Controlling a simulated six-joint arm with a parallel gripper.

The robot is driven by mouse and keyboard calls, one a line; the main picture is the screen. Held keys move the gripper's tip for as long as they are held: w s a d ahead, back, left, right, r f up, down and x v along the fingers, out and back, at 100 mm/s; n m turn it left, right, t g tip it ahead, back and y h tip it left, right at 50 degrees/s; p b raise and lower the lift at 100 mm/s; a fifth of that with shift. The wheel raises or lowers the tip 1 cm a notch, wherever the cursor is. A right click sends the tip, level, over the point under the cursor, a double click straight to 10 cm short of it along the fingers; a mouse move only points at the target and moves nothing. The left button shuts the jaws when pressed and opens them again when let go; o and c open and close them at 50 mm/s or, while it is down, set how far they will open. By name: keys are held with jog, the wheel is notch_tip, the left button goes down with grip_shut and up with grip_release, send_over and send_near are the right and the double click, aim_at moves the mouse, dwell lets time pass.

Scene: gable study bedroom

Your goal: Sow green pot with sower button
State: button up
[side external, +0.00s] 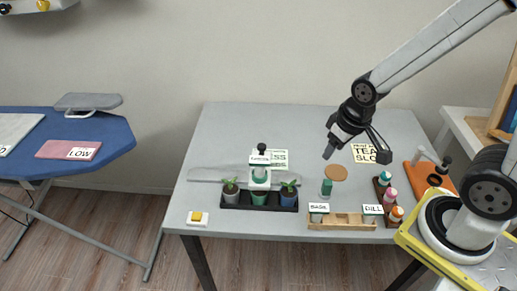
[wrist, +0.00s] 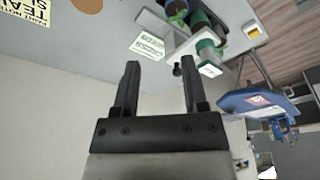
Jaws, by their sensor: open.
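The sower (side external: 260,173) is a white and green device with a black knob-like button (side external: 262,148) on top. It stands over the middle of a black tray (side external: 235,207). The green pot (side external: 260,198) sits in the tray directly under it, between a grey pot (side external: 231,194) and a blue pot (side external: 289,195) that hold seedlings. Whether the green pot holds seed cannot be seen. My gripper (side external: 356,151) is open and empty, above the table to the right of the sower. In the wrist view, the sower (wrist: 207,48) shows beyond the open fingers (wrist: 160,63).
A wooden holder (side external: 342,226) with basil and dill labels and a dark rack of bottles (side external: 389,198) stand at the front right. An orange board (side external: 425,180) is far right. The table's back left is clear.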

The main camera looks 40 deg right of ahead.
grip_shut()
dwell(1.4)
